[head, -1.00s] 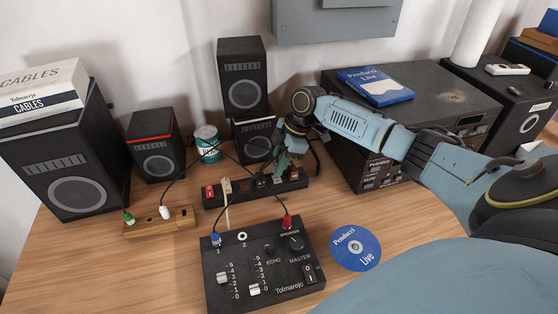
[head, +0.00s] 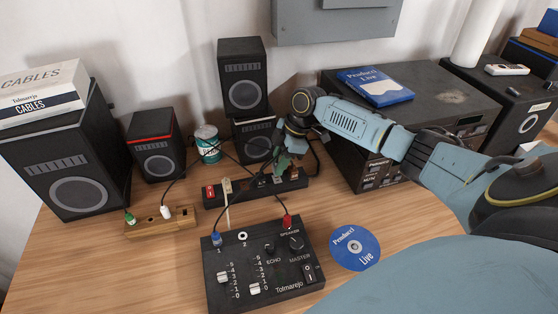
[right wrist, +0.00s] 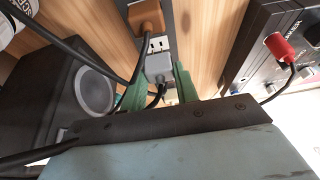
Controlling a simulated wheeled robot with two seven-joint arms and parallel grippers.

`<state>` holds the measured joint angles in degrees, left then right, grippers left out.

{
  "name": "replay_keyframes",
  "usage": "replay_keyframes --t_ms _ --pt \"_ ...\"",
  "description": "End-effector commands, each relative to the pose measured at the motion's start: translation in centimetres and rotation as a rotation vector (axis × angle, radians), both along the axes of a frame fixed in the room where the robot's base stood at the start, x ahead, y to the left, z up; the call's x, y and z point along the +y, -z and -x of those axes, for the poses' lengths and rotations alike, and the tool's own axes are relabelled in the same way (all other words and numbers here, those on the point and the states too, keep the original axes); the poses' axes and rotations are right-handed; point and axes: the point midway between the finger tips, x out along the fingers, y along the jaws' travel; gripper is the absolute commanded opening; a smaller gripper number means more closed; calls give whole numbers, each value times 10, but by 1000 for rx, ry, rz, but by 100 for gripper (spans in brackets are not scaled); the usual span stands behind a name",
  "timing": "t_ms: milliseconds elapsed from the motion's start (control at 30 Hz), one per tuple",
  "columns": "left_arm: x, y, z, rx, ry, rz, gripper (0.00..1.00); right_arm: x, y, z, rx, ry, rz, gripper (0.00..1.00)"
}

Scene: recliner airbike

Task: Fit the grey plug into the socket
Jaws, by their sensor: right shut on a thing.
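The grey plug (right wrist: 158,66) shows in the right wrist view between the green fingers of my right gripper (right wrist: 162,86), with its dark cable running back below it. My right gripper is shut on this plug. In the head view the right gripper (head: 287,158) is low over the right part of the black power strip (head: 215,200) and hides the plug there. In the right wrist view a socket face with slots (right wrist: 157,44) is right beside the plug's front end. I cannot tell whether the plug's pins are in a socket. My left gripper is not in view.
A brown plug (right wrist: 146,16) sits in the strip in the right wrist view. A mixer (head: 262,268) with a red plug (head: 287,221) stands in front. Small speakers (head: 242,80) stand behind, an amplifier (head: 430,90) to the right. A blue disc (head: 340,240) lies on the table.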

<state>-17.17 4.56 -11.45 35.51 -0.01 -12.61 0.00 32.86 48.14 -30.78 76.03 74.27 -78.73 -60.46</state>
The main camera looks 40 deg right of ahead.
Motion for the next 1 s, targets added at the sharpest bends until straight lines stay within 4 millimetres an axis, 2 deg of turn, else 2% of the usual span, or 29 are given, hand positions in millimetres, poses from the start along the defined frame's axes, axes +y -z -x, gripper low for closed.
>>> replay_keyframes --t_ms 1000 --pt "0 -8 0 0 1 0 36 0 0 0 0 -1 0 7"
